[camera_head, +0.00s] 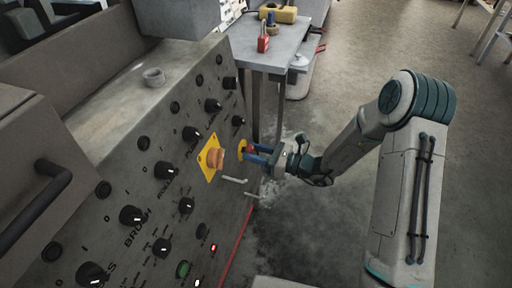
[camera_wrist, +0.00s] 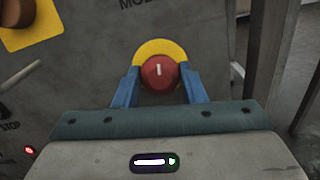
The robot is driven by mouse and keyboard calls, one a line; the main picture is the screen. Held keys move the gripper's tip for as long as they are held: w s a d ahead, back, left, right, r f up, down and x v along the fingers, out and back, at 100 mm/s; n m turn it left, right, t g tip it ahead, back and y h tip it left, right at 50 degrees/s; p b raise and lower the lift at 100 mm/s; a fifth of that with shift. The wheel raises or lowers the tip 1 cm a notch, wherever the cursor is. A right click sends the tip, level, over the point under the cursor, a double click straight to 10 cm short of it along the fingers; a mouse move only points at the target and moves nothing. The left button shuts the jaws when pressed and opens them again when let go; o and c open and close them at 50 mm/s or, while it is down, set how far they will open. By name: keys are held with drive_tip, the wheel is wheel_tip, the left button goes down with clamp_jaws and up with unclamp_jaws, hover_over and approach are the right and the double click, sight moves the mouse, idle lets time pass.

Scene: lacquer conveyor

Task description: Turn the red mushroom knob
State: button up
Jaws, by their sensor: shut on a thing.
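The red mushroom knob (camera_wrist: 160,72) sits on a round yellow plate (camera_wrist: 158,47) on the grey control panel. It has a pale line mark on its face, which stands about upright in the wrist view. My gripper (camera_wrist: 162,88) has its two blue fingers on the left and right sides of the knob, shut on it. In the head view my gripper (camera_head: 254,153) reaches the panel from the right, and the knob (camera_head: 249,149) is partly hidden by the fingers.
An orange knob on a square yellow plate (camera_head: 206,166) is close to the left. The panel (camera_head: 150,205) carries several black knobs and small lights. A pale lever (camera_head: 233,180) sticks out just below. A grey table (camera_head: 272,52) with a red padlock (camera_head: 263,43) stands behind. Open floor lies right.

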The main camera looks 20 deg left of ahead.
drive_tip(key=m+p, duration=0.2)
drive_tip(key=p, duration=0.1)
drive_tip(key=m+t+p, duration=0.1)
drive_tip(key=m+p, duration=0.1)
drive_tip(key=shift+r+m+p, duration=0.2)
drive_tip(key=shift+m+p, duration=0.2)
drive_tip(key=shift+f+m+h+p, duration=0.1)
drive_tip(key=shift+m+h+p, duration=0.2)
drive_tip(key=shift+m+p, duration=0.25)
drive_tip(key=shift+s+f, duration=0.1)
drive_tip(key=o, duration=1)
drive_tip(key=shift+t, duration=0.3)
drive_tip(key=d, duration=0.4)
drive_tip(key=s+d+p, duration=0.1)
drive_tip(key=d, duration=0.4)
drive_tip(key=s+d+p, duration=0.1)
drive_tip(key=d, duration=0.3)
drive_tip(key=shift+s+d+r, duration=0.25)
drive_tip(key=shift+d, duration=0.05)
